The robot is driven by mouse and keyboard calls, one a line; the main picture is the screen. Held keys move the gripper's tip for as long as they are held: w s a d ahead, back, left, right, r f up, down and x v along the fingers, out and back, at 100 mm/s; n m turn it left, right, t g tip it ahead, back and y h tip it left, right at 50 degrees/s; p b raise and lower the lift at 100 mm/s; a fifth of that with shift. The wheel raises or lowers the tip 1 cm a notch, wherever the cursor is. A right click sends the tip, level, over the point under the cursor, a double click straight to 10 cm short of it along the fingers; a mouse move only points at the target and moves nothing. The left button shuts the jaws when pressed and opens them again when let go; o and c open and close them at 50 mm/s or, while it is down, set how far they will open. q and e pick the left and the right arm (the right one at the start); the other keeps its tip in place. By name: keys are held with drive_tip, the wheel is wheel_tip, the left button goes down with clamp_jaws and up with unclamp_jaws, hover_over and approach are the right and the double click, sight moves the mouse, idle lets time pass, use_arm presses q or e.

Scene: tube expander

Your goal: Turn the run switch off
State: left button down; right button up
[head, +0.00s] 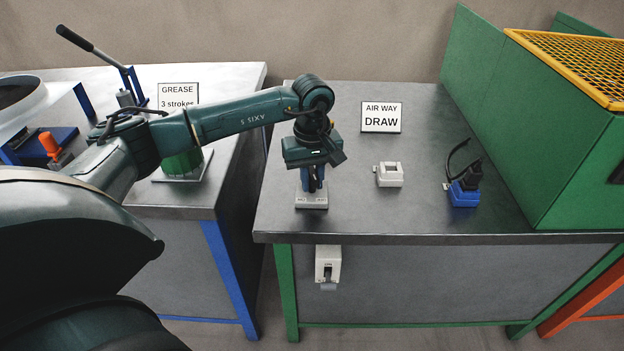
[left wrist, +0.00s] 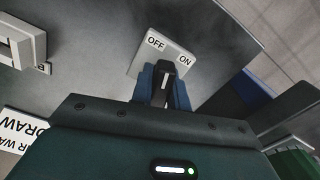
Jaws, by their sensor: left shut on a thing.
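The run switch (head: 312,203) is a small light grey plate with a lever, on the dark metal table near its front left. In the left wrist view its plate (left wrist: 176,52) carries the labels OFF and ON, OFF at left and ON at right. My left gripper (head: 313,182) points down over the plate. In the left wrist view its blue fingers (left wrist: 163,84) are shut on the switch lever (left wrist: 164,73), a dark piece with a pale tip. The fingers hide part of the lever, and I cannot tell which label it leans to. My right gripper is out of view.
A sign reading AIR WAY DRAW (head: 381,117) stands behind. A white box (head: 390,174) and a blue socket (head: 464,194) with a black plug (head: 468,176) sit to the right, before a green bin (head: 575,165). Another white box (head: 328,264) hangs below the table edge.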

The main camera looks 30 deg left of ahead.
sight(312, 172)
use_arm(q)
drive_tip(key=shift+n, duration=1.2)
drive_tip(key=c, duration=1.4)
unclamp_jaws()
drive_tip(key=shift+o, duration=0.2)
drive_tip(key=shift+r, duration=0.1)
wheel_tip(312, 172, up, 13)
